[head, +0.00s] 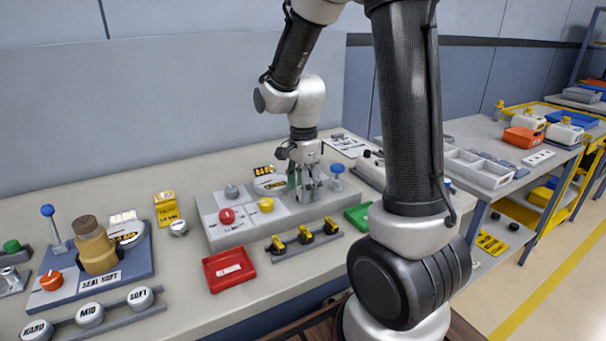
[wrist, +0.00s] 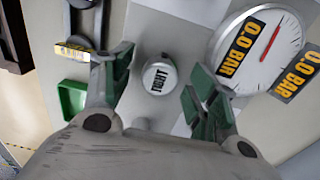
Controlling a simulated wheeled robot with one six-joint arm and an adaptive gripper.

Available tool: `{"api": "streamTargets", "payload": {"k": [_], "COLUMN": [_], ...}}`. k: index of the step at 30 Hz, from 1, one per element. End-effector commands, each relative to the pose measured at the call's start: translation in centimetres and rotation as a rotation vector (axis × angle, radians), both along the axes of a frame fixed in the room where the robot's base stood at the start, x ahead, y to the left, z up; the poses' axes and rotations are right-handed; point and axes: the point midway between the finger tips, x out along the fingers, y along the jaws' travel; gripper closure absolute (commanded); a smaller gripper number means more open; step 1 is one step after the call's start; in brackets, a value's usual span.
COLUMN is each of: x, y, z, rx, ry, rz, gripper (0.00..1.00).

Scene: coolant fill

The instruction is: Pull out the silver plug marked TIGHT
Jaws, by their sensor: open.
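The silver plug marked TIGHT (wrist: 159,75) shows in the wrist view as a round metal cap with dark lettering, seated on a light grey panel. My gripper (wrist: 157,85) is open, with its green-padded fingers on either side of the plug and clear space between each finger and the cap. In the head view my gripper (head: 304,192) points down over the right part of the grey panel block (head: 222,243). The plug is hidden behind the fingers there.
A round gauge (wrist: 262,50) reading 0.0 BAR stands close beside one finger. A blue-topped lever (head: 337,170), a yellow knob (head: 266,204) and a red knob (head: 227,215) are near my gripper. A red tray (head: 229,270) and a green tray (head: 358,216) lie in front.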

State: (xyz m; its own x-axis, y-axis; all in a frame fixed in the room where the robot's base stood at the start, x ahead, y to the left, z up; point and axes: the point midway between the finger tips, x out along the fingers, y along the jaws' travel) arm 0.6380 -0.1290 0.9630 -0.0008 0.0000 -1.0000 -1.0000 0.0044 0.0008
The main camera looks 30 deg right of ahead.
Motion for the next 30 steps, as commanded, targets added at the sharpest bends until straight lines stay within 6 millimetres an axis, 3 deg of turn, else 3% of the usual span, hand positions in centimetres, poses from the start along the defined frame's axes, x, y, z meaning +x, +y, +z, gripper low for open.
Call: {"api": "streamTargets", "payload": {"k": [11, 19, 20, 21, 23, 30], "x": [-0.01, -0.01, -0.01, -0.01, -0.01, 0.01], "y": [0.0, 0.0, 0.0, 0.0, 0.0, 0.0], "z": [-0.71, -0.7, -0.7, -0.7, -0.69, -0.62], "rx": [0.0, 0.0, 0.0, 0.0, 0.0, 0.0], "ry": [-0.001, -0.001, -0.001, -0.001, -0.001, -0.001], "rz": [0.001, 0.001, 0.001, 0.001, 0.001, 0.001], "gripper": [0.43, 0.92, 0.93, 0.73, 0.83, 0.84]}}
